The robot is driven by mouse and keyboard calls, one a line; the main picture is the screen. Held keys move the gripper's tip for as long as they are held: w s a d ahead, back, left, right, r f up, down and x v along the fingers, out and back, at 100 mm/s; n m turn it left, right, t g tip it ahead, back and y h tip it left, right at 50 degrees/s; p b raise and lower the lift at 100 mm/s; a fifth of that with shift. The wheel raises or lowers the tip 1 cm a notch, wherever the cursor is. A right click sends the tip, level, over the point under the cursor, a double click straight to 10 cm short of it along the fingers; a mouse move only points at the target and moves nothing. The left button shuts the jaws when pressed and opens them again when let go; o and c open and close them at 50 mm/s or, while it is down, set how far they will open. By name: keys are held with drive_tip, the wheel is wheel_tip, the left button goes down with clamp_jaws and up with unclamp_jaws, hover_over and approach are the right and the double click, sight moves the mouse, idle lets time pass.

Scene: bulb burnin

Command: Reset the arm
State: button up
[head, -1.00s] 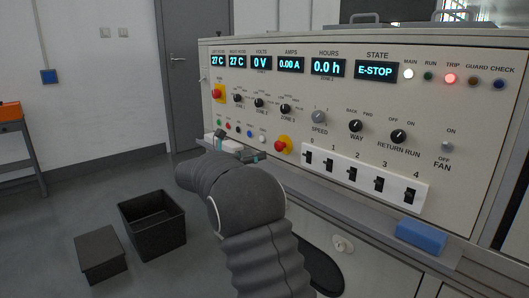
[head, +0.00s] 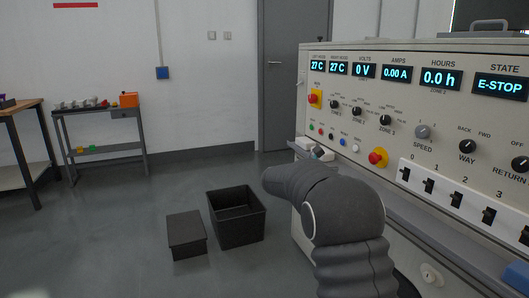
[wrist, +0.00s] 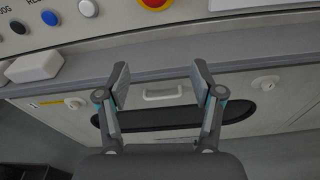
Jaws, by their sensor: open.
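My gripper (wrist: 160,88) is open and empty in the wrist view, its two fingers apart in front of the ledge and lower front of the control cabinet. In the head view my dark grey arm bends in front of the control panel (head: 395,95), and the gripper itself is mostly hidden behind it. The panel display (head: 500,86) reads E-STOP. A red emergency button (head: 378,158) on a yellow base sits low on the panel, and it also shows at the top of the wrist view (wrist: 154,3).
A black open bin (head: 237,232) and a dark closed box (head: 186,238) stand on the floor left of my arm. A side table (head: 97,112) with an orange case stands by the wall. A white block (wrist: 33,66) lies on the cabinet ledge.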

drive_tip(key=s+a+f+m+g+y, duration=0.2)
drive_tip(key=s+f+m+g+y, duration=0.2)
drive_tip(key=s+f+m+y, duration=0.55)
drive_tip(key=s+a+r+m+t+y, duration=0.1)
drive_tip(key=s+a+m+y, duration=0.1)
drive_tip(key=s, duration=1)
drive_tip(key=s+a+r+m+t+y, duration=0.1)
drive_tip(key=s+m, duration=0.4)
drive_tip(key=s, duration=0.7)
drive_tip(key=s+a+r+m+t+y, duration=0.1)
drive_tip(key=s+a+m+y, duration=0.2)
drive_tip(key=s, duration=0.9)
drive_tip(key=shift+a+r+m+t, duration=0.2)
drive_tip(key=shift+a+m+t, duration=0.2)
drive_tip(key=shift+a+m, duration=0.45)
drive_tip(key=shift+a, duration=0.2)
drive_tip(key=shift+c, duration=0.3)
